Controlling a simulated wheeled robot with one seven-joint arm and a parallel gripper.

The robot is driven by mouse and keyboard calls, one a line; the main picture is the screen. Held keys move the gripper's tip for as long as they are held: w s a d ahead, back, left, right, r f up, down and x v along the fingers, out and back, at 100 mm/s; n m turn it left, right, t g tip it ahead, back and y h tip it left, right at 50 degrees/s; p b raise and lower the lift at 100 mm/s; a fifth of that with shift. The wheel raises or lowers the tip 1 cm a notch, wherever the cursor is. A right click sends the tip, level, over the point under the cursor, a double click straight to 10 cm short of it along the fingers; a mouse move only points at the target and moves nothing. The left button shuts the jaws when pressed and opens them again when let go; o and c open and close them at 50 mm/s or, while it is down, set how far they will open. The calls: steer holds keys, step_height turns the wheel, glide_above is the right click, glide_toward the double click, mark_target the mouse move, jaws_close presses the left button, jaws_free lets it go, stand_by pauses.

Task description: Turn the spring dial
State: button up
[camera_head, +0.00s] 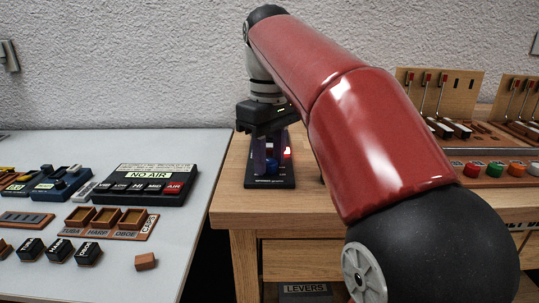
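A small black-based device (270,184) stands on the wooden table's left part, with a lit red piece (287,152) and a blue round part (271,167) on it. No part of it can be clearly read as the spring dial; its label is too small to read. My gripper (270,150) points down right over this device. Its dark body hides the device's upper part. Its fingers are small and dark against the device, so I cannot tell their gap or whether they touch anything.
My red arm covers the middle of the view. A white table (190,250) at left holds a black "NO AIR" panel (148,184), a tray of compartments (105,222), black labelled blocks (60,251) and a brown block (146,262). Coloured knobs (496,169) and upright boards (443,90) stand at right.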

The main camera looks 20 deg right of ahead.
steer(key=c, duration=0.6)
steer(key=shift+r+m+p, duration=0.25)
steer(key=shift+m+p, duration=0.15)
steer(key=shift+p, duration=0.2)
steer(key=shift+f+m, duration=0.2)
steer(key=shift+m, duration=0.7)
steer(key=o, duration=1)
